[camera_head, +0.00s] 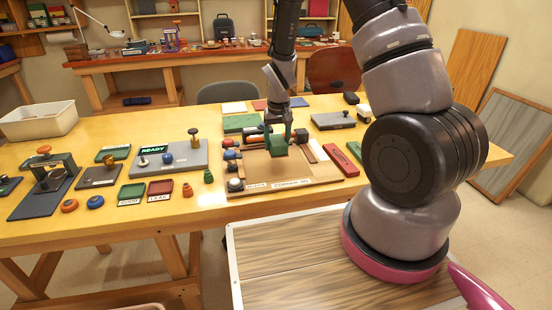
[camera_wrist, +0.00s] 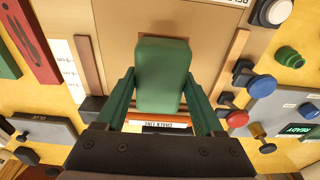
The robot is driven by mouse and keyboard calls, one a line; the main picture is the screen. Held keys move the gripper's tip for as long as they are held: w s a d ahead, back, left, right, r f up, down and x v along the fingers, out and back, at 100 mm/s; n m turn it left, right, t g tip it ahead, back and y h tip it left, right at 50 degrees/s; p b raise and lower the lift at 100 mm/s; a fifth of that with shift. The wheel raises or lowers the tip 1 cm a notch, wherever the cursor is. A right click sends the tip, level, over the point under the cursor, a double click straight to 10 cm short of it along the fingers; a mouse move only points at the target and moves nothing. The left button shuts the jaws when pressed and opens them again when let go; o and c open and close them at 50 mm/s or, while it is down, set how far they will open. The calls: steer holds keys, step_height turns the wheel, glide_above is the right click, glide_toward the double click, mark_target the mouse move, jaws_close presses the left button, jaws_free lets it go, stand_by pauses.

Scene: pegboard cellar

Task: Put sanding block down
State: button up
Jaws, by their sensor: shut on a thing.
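The sanding block, a green rounded block (camera_head: 277,148), is held between the fingers of my gripper (camera_head: 278,136). It is over the tan board (camera_head: 262,172) on the yellow table. In the wrist view the green block (camera_wrist: 162,72) sits between two green fingers (camera_wrist: 162,88), with the tan board (camera_wrist: 200,22) below it. A small gap or contact between block and board cannot be told.
A red case (camera_head: 340,160) lies to the right. A grey panel (camera_head: 175,158) with knobs stands left. A white bin (camera_head: 40,120) is at the far left.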

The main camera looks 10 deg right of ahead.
steer(key=shift+f, duration=3.1)
steer(key=shift+f, duration=0.1)
steer(key=o, duration=1.3)
steer(key=r, duration=0.4)
steer(key=s+r, duration=0.1)
steer(key=r, duration=0.7)
steer(key=shift+s+r, duration=0.15)
steer(key=shift+s, duration=0.05)
step_height(320, 180, up, 12)
steer(key=m+t+y, duration=0.1)
glide_above(277, 166)
steer(key=s+d, duration=0.2)
steer(key=s, duration=0.2)
steer(key=s+d+r+m+t, duration=0.1)
steer(key=s+r, duration=0.5)
steer(key=s+d+r+m+t, duration=0.1)
steer(key=s+r+t, duration=0.1)
steer(key=s+r, duration=0.4)
steer(key=s+d+r+m+t+y, duration=0.1)
steer(key=s+r, duration=0.5)
steer(key=r, duration=0.1)
steer(key=shift+s+d+r+t, duration=0.25)
steer(key=shift+d+r+t, duration=0.05)
steer(key=shift+d+t, duration=0.1)
